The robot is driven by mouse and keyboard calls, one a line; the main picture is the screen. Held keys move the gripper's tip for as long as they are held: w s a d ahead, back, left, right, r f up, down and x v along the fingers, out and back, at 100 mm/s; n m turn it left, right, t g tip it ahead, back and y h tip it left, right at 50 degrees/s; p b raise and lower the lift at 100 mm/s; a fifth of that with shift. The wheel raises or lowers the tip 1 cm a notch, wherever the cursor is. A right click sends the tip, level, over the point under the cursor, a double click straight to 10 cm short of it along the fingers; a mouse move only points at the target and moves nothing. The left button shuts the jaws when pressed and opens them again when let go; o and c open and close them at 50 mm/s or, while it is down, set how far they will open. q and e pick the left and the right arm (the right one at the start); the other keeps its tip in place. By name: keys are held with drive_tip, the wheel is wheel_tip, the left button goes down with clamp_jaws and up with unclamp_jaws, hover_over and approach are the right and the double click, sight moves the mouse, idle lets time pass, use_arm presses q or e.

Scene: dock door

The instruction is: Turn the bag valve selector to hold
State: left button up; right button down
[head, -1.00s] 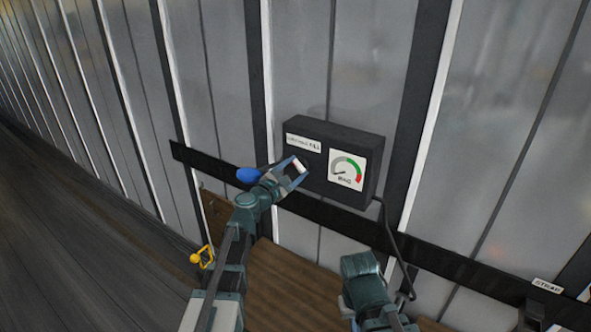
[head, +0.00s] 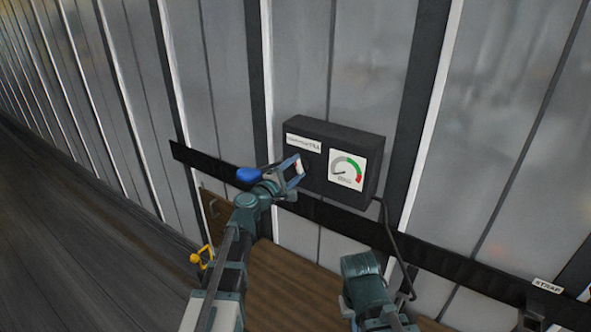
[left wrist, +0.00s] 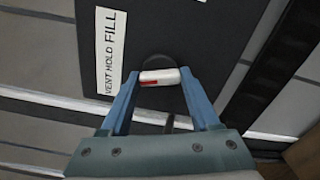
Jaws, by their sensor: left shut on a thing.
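The bag valve selector (left wrist: 160,77) is a small white knob with a red mark on a dark round base. It sits on the front of a black control box (head: 330,132). A white label (left wrist: 109,50) beside it reads VENT, HOLD, FILL. My left gripper (head: 298,167) is at the box front and shut on the selector; in the left wrist view its blue fingers (left wrist: 162,88) press both ends of the knob. A gauge (head: 346,170) with a green and red arc is right of the selector. My right arm shows at the bottom, but its fingers are not visible.
A black rail (head: 325,213) runs along the ribbed grey wall below the box. A black cable (head: 396,240) hangs from the box's right side. A blue thing (head: 249,175) is left of my left gripper, and a yellow fitting (head: 200,258) is lower left.

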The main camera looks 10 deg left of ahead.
use_arm(q)
drive_tip(key=shift+m, duration=1.9)
drive_tip(key=o, duration=1.4)
drive_tip(key=shift+c, duration=0.2)
drive_tip(key=v, duration=1.4)
drive_tip(key=shift+w+f, duration=0.1)
